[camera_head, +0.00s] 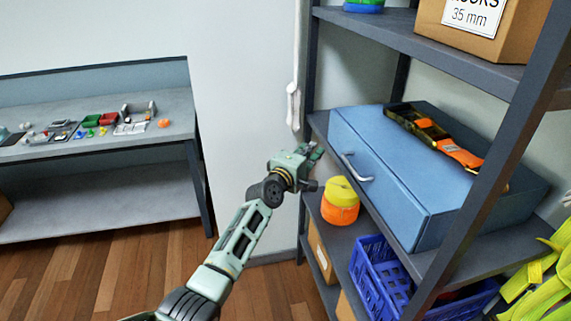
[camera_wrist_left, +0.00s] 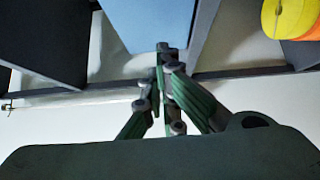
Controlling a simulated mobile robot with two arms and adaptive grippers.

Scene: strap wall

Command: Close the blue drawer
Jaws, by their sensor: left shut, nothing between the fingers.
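The blue drawer (camera_head: 375,185) is the front of a blue box unit on the middle shelf, with a silver bar handle (camera_head: 355,168). I cannot tell whether its front stands out from the unit. My left gripper (camera_head: 314,154) is shut and empty, left of the drawer front near its far end, apart from the handle. In the left wrist view the shut fingers (camera_wrist_left: 164,50) overlap the lower edge of a blue face (camera_wrist_left: 150,22), likely the drawer; contact cannot be told. My right gripper is not in view.
A yellow and orange round item (camera_head: 340,203) sits below the drawer front, close to my left arm. A blue crate (camera_head: 378,275) is lower down. A dark and orange strap (camera_head: 432,134) lies on the unit. A shelf post (camera_head: 500,150) stands at right. A workbench (camera_head: 100,145) is at left.

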